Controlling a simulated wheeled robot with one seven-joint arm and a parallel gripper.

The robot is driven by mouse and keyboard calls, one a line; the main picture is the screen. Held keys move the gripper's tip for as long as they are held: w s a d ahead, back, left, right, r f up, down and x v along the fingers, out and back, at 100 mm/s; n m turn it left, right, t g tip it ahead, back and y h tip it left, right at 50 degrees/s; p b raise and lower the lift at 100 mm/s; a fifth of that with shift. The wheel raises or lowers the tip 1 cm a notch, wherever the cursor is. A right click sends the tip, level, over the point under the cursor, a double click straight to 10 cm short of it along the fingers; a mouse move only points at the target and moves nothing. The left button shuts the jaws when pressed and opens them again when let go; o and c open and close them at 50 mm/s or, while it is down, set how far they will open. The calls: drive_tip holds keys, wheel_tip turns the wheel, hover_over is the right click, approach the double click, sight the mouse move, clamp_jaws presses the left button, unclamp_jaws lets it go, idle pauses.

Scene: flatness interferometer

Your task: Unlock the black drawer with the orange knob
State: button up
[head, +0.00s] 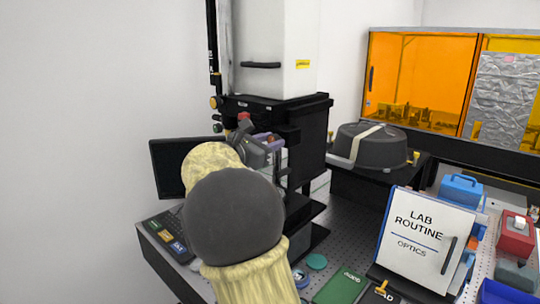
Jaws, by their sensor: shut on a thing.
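The black housing (308,120) under the white column is the likely place of the black drawer, but I cannot make out a separate drawer front. A small orange knob (214,103) sticks out at the housing's upper left edge. I cannot tell whether it is the drawer's knob. My gripper (268,146) is at the front of the housing, right of and below this knob. It is shut on a small purplish thing (272,138), mostly hidden by the fingers. My arm covers the lower front of the instrument.
A monitor (170,165) and keyboard (158,222) stand left of my arm. A dark round case (365,150) sits on a black stand at right. A lab routine sign (420,240), a blue box (460,190) and a red box (515,233) crowd the right side. An orange enclosure (415,75) stands behind.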

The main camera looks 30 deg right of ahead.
drive_tip(key=shift+f+m+b, duration=0.2)
drive_tip(key=shift+m+b, duration=6)
drive_tip(key=shift+b, duration=1)
drive_tip(key=shift+s, duration=0.1)
drive_tip(key=o, duration=1)
drive_tip(key=shift+r, duration=0.1)
drive_tip(key=shift+c, duration=0.2)
drive_tip(key=b+v, duration=0.2)
drive_tip(key=v, duration=1.5)
drive_tip(key=shift+a+b, duration=0.2)
drive_tip(key=shift+b, duration=0.15)
